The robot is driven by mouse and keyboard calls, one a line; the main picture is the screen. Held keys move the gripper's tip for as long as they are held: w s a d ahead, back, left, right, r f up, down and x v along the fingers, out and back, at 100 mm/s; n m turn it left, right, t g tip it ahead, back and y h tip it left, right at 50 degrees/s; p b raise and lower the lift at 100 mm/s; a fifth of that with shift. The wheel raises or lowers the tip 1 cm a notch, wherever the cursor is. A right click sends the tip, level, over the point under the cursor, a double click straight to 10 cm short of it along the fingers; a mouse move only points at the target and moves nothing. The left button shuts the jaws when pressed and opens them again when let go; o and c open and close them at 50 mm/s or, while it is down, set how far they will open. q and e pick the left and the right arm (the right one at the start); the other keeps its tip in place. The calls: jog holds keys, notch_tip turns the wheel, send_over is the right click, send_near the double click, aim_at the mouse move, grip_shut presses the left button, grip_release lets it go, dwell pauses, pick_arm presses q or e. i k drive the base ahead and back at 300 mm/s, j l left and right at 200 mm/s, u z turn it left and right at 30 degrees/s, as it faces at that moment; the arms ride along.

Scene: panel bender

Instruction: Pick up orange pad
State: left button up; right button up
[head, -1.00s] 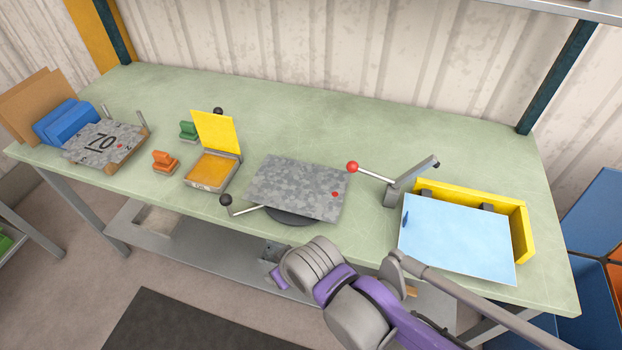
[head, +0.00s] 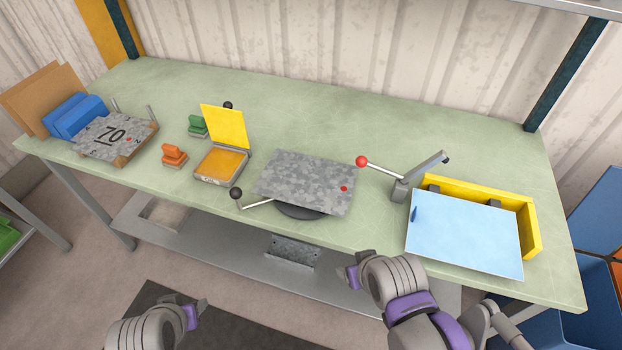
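An orange pad (head: 222,166) lies in a shallow tray with its yellow lid (head: 224,127) raised, on the bench left of centre. A small orange stamp-like block (head: 174,156) stands just left of it. My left gripper (head: 200,308) is low at the bottom left, in front of the bench and well apart from the pad. My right gripper (head: 346,275) is in front of the bench's front edge, right of centre, apart from the pad. Both grippers are small and seen at an angle, so their finger opening is unclear.
A grey mottled plate (head: 305,182) lies on a round base right of the pad, with a black-knobbed lever (head: 236,194) between.

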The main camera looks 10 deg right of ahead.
aim_at(173, 157)
jog(key=z, duration=0.5)
jog(key=i+j+z, duration=0.1)
jog(key=j+z, duration=0.95)
jog(key=j, duration=1.3)
jog(key=k, duration=0.05)
